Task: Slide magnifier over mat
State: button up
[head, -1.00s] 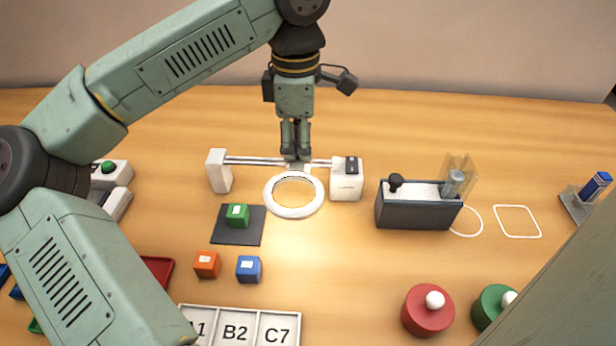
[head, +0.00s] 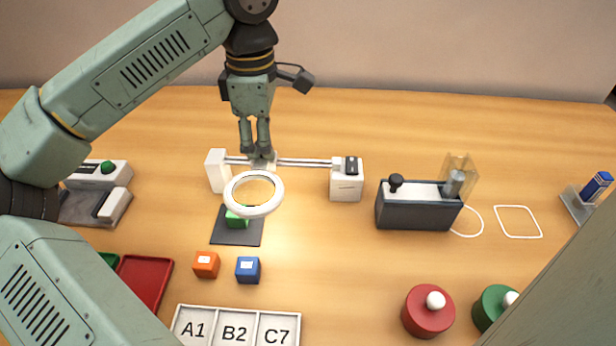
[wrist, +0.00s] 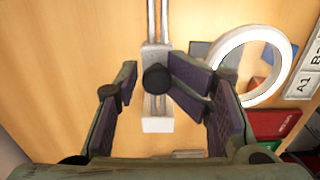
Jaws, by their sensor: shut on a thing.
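The magnifier is a white ring (head: 278,194) with a glowing lens, on a carriage that rides a metal rail (head: 302,162) between two white end posts. It also shows at the right of the wrist view (wrist: 286,52). My gripper (head: 259,152) is shut on the magnifier's carriage, at its dark knob (wrist: 157,78). The dark square mat (head: 224,236) lies on the table below the ring. A green cube (head: 234,221) stands on the mat, partly hidden by the ring.
An orange cube (head: 206,264) and a blue cube (head: 248,270) stand in front of the mat. A labelled tray (head: 212,312) lies nearer. The left end post (head: 217,172) is close to the carriage. A dark box (head: 414,215) stands to the right.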

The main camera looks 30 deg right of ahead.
jog(key=shift+w+a+f, duration=0.15)
jog(key=shift+w+a, duration=1.05)
jog(key=shift+a, duration=0.2)
jog(key=o, duration=0.5)
jog(key=shift+d+f, duration=0.1)
jog(key=shift+d, duration=0.05)
jog(key=shift+o, duration=0.2)
notch_tip(320, 180, up, 7)
jog(key=p, duration=0.5)
jog(key=shift+s, duration=0.1)
